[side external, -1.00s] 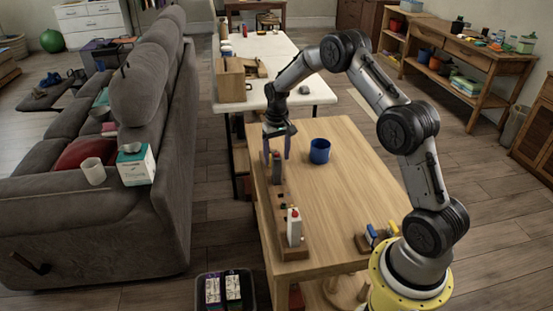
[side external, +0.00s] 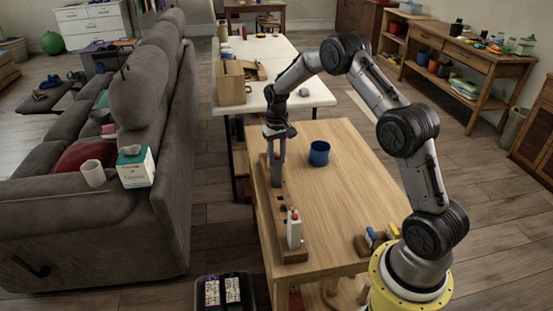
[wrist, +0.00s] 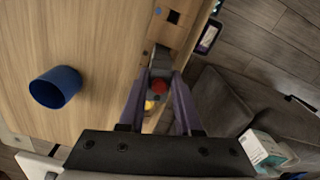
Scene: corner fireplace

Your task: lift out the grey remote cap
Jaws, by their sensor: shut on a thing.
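The grey remote cap (side external: 277,175) stands upright at the far end of a long wooden holder (side external: 284,212). It also shows in the wrist view (wrist: 160,66), with a red round part facing the camera. My gripper (side external: 277,155) points down over it with its purple fingers on both sides; in the wrist view the fingers (wrist: 158,88) are closed in on it. Whether the cap's lower end is still in its slot cannot be told. A yellow spot shows between the fingers in the wrist view.
A white remote (side external: 293,229) with a red top stands at the holder's near end, with dark empty slots between. A blue cup (side external: 319,153) stands on the table to the right. Small blue and yellow items (side external: 378,237) lie near my base. The table's middle is clear.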

